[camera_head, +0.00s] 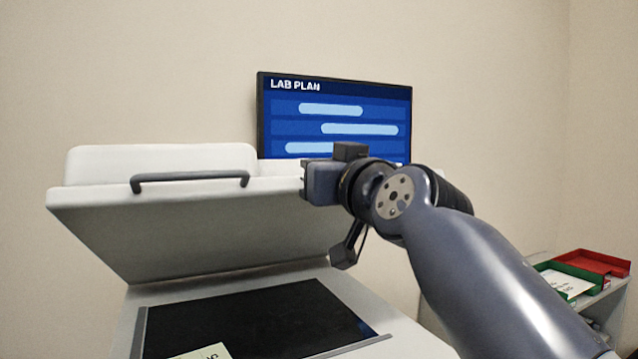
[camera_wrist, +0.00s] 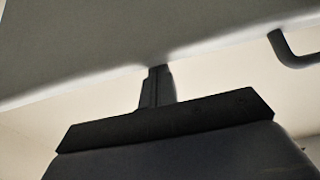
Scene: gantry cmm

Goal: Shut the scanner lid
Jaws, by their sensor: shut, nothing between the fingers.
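The scanner lid (camera_head: 200,220) is a pale, thick panel standing tilted open above the scanner bed (camera_head: 400,345). A dark bar handle (camera_head: 190,180) runs along its near edge, and it also shows at the upper right of the wrist view (camera_wrist: 292,50). My gripper (camera_head: 312,183) is at the lid's right end, to the right of the handle. In the wrist view my gripper's fingers (camera_wrist: 158,75) are closed together and empty, with their tips at the lid's edge (camera_wrist: 80,50). I cannot tell whether they touch it. The fingertips are not clear in the head view.
A paper note (camera_head: 205,352) lies on the dark scanner glass (camera_head: 270,320). A wall screen (camera_head: 335,120) hangs behind the lid. A shelf at right holds a green tray (camera_head: 570,275) and a red tray (camera_head: 600,262). My arm crosses the lower right.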

